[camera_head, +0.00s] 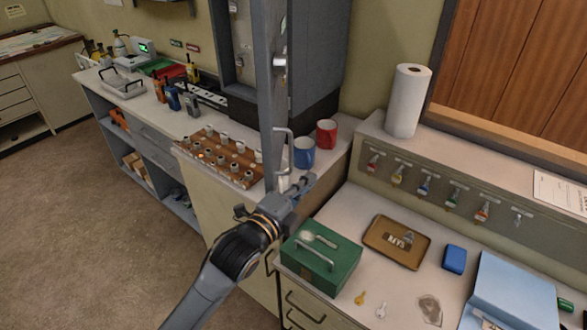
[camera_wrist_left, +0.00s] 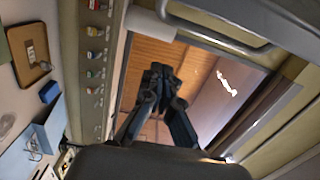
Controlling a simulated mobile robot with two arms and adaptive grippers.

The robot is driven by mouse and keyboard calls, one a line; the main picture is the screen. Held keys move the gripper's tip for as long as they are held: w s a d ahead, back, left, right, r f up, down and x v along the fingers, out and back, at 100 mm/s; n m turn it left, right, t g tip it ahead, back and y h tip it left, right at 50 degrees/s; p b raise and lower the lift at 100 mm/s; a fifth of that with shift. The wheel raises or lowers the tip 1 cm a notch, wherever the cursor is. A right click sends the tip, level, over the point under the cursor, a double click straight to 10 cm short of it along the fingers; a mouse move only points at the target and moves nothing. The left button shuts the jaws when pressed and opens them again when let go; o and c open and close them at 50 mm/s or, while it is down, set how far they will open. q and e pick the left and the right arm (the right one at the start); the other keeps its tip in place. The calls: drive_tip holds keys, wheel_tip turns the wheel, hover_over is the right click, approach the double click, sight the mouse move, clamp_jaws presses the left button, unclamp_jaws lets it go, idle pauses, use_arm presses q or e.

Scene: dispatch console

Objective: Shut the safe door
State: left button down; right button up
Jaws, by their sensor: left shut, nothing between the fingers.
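The safe door (camera_head: 269,100) is a tall grey panel in the middle of the head view. It stands open, seen nearly edge-on, in front of the dark grey safe body (camera_head: 322,60). A pale bar handle (camera_head: 290,150) sticks out from its lower part. My left gripper (camera_head: 306,184) is shut and empty, just below and right of the handle in the picture; whether it touches the door cannot be told. In the wrist view its closed fingers (camera_wrist_left: 161,72) show in the middle, with a pale bar (camera_wrist_left: 215,32) above them. My right gripper is out of view.
A blue mug (camera_head: 304,153) and a red mug (camera_head: 326,133) stand close behind the handle. A wooden rack (camera_head: 225,150) with several stamps lies left of the door.

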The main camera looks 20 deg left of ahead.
use_arm(q)
drive_tip(key=a, duration=0.1)
drive_tip(key=w+a+p, duration=0.1)
drive_tip(key=a+p, duration=0.1)
drive_tip(key=shift+w+a, duration=0.25)
drive_tip(key=shift+w, duration=0.05)
drive_tip(key=shift+f, duration=0.1)
